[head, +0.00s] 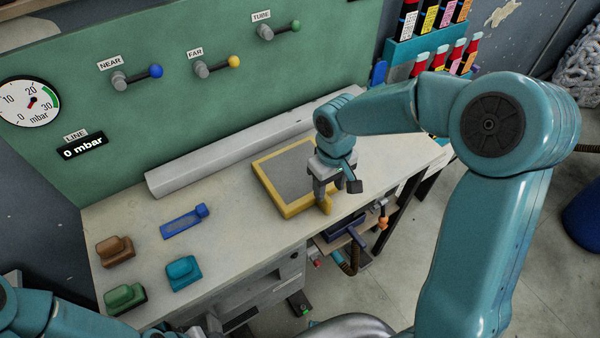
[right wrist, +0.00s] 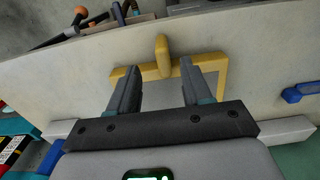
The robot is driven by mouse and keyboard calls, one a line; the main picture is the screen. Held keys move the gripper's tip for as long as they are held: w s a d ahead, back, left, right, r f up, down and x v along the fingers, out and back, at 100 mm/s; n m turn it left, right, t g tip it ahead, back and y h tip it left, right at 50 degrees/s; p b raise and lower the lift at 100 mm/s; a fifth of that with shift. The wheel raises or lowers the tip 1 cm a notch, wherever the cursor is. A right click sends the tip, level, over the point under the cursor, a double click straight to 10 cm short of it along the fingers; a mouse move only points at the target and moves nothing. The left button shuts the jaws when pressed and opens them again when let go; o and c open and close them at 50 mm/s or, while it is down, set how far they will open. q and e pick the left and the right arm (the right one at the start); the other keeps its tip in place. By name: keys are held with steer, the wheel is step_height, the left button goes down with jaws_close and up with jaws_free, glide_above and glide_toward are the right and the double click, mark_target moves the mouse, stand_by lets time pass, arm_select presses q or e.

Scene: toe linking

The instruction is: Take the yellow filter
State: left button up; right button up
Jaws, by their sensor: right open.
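The yellow filter (head: 262,178) is a flat yellow frame with a grey panel, lying on the bench top near its front edge. A yellow grip tab (head: 325,205) stands at its front side. My right gripper (head: 335,197) is over that side of the filter. In the right wrist view the yellow filter (right wrist: 222,84) lies beyond the open fingers (right wrist: 155,85), and its tab (right wrist: 162,55) shows between and ahead of them. I cannot tell whether the fingers touch the frame. Part of my left arm shows at the lower left of the head view; its gripper does not show.
A blue tool (head: 184,221) and brown (head: 116,251), green (head: 125,298) and teal (head: 183,272) blocks sit on the left of the bench. A grey rail (head: 240,146) runs along the back below the green panel (head: 180,110) with its levers and gauge.

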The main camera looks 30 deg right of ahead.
mark_target(327, 197)
steer(key=shift+s+a+f, duration=0.2)
steer(key=shift+s+f, duration=0.1)
steer(key=shift+f, duration=0.15)
steer(key=f, duration=0.2)
steer(key=f+p, duration=0.1)
steer(key=f, duration=0.1)
steer(key=shift+w+f, duration=0.1)
steer(key=shift+w, duration=0.2)
steer(key=shift+s+f, duration=0.1)
steer(key=shift+f, duration=0.35)
jaws_close()
